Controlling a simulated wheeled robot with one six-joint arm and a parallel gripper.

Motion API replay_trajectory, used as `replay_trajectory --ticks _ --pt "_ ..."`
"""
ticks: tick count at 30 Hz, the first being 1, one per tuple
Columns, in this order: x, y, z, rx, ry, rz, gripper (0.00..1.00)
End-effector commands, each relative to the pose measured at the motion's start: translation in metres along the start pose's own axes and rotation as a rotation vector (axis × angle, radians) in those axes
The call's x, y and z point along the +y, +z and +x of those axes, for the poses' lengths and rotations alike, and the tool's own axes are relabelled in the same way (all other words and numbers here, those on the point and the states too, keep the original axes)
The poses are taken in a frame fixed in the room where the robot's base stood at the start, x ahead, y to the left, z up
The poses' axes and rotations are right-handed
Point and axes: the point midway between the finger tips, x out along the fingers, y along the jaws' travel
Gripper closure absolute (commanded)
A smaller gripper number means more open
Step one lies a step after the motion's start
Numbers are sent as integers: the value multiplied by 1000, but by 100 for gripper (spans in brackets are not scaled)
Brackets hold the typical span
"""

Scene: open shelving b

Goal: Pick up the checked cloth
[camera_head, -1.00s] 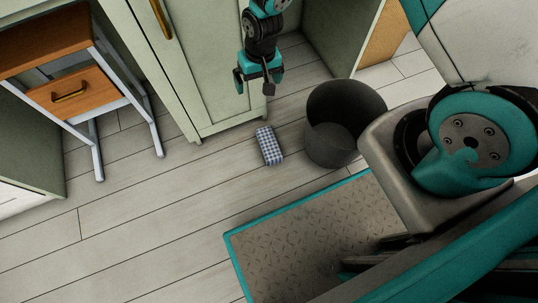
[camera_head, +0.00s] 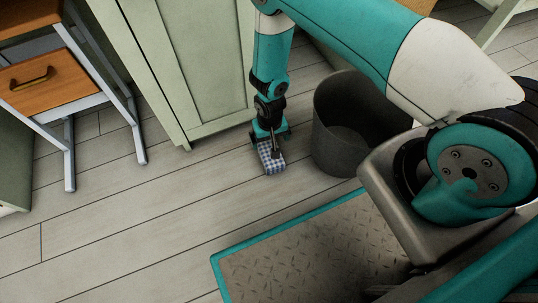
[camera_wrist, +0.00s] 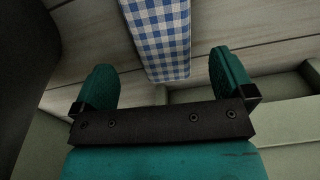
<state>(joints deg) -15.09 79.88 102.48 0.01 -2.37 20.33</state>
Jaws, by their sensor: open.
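The checked cloth (camera_head: 271,160) is a small blue-and-white folded bundle lying on the floor between the cabinet and the dark bin. My gripper (camera_head: 270,138) is right above its far end and hides part of it in the head view. In the wrist view the cloth (camera_wrist: 160,38) runs down from the top edge, and its near end lies between the lines of the two fingers. My gripper (camera_wrist: 163,88) is open there, with a finger on each side and visible room around the cloth. I cannot tell whether the fingertips touch the floor.
A dark round bin (camera_head: 345,148) stands close to the right of my gripper. A pale green cabinet (camera_head: 185,70) stands behind and to the left. A wooden desk with a drawer (camera_head: 48,82) is at far left. The plank floor (camera_head: 150,220) in front is clear.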

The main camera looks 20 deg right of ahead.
Motion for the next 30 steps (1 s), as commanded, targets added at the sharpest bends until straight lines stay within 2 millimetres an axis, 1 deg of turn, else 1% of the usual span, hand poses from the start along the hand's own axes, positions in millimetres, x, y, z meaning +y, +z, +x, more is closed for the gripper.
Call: replay_trajectory --ticks 1,7,10,18,21,27,29,30 --pt "0 0 10 0 0 0 0" --pt "0 0 17 0 0 0 0" --pt "-1 0 25 0 0 0 0" --pt "-2 -2 63 0 0 0 0" --pt "-2 -2 67 0 0 0 0" --pt "-2 -2 65 0 0 0 0" --pt "-2 -2 65 0 0 0 14" --pt "-2 -2 65 0 0 0 23"
